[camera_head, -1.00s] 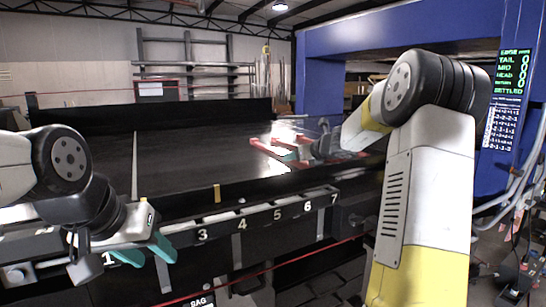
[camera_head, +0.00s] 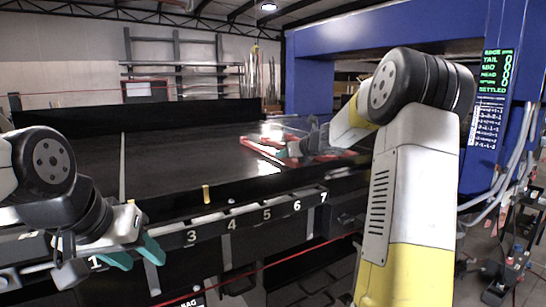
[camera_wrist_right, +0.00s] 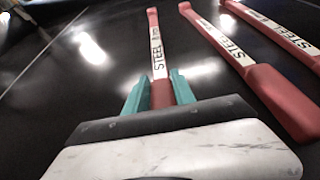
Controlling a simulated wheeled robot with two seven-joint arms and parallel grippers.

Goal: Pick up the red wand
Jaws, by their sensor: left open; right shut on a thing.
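Three red wands with white labels reading STEEL lie side by side on the dark belt. In the right wrist view, the nearest wand (camera_wrist_right: 157,48) runs away from my right gripper (camera_wrist_right: 160,82), whose teal fingers are shut on its red handle. A second wand (camera_wrist_right: 225,45) and a third wand (camera_wrist_right: 275,27) lie to its right, clear of the fingers. In the head view the wands (camera_head: 262,153) sit at the belt's right side, partly hidden by my right gripper (camera_head: 294,149). My left gripper (camera_head: 135,254) is open and empty at the belt's front rail, lower left.
The dark conveyor belt (camera_head: 180,160) is wide and mostly clear left of the wands. A numbered front rail (camera_head: 250,214) borders it, with a small yellow post (camera_head: 206,194) on the edge. A blue frame (camera_head: 308,80) stands at the right, with a display panel (camera_head: 494,70).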

